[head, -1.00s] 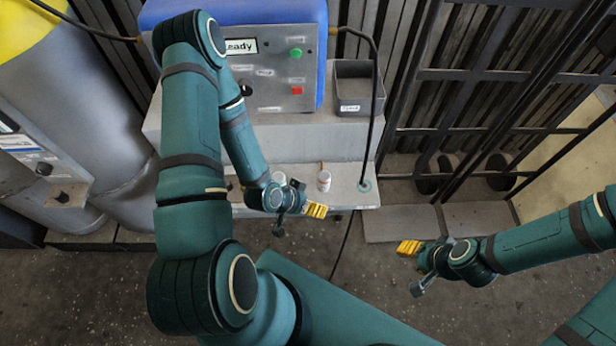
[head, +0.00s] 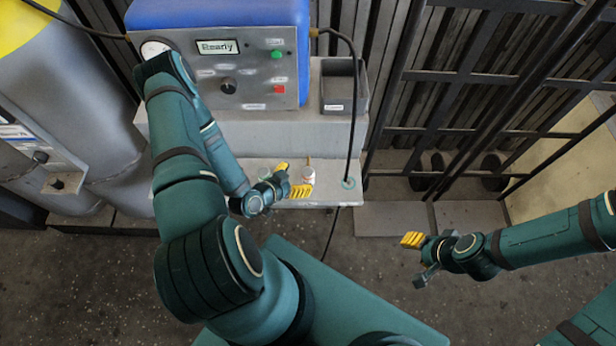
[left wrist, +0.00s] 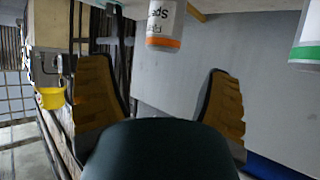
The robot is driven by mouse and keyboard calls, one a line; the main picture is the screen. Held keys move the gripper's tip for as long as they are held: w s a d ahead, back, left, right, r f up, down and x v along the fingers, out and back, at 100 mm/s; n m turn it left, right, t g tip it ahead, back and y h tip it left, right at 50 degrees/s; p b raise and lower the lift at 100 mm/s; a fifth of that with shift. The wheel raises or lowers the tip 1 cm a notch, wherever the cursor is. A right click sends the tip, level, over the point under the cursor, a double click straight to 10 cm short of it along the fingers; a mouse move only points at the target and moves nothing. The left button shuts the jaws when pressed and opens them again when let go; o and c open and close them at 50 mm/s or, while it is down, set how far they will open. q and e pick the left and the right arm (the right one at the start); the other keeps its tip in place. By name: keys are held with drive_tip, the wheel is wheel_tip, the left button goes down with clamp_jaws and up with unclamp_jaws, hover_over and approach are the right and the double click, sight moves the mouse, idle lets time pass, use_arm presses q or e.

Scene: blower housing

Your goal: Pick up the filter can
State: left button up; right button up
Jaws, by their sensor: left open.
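The filter can (head: 308,175) is a small white can standing on the grey lower ledge (head: 240,171) in the head view. In the left wrist view, a white can with an orange band and partly readable lettering (left wrist: 164,22) shows at the top, beyond and between the fingertips; it appears to be the same can. My left gripper (head: 291,179) is open and empty, its yellow fingers just left of the can. Its fingers also frame the left wrist view (left wrist: 160,90). My right gripper (head: 413,240) is over the floor, away from the can; its opening is unclear.
A green-banded can (left wrist: 306,38) stands at the right in the left wrist view. Behind the ledge is a blue machine (head: 262,14) with a "Ready" screen and a grey bin (head: 340,98). A black cable hangs to the ledge right of the can. Metal racks stand right.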

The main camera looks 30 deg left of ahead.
sight(307, 173)
use_arm(q)
drive_tip(key=shift+b+x, duration=0.4)
drive_tip(key=shift+x, duration=2.7)
drive_tip(key=shift+a, duration=0.1)
clamp_jaws()
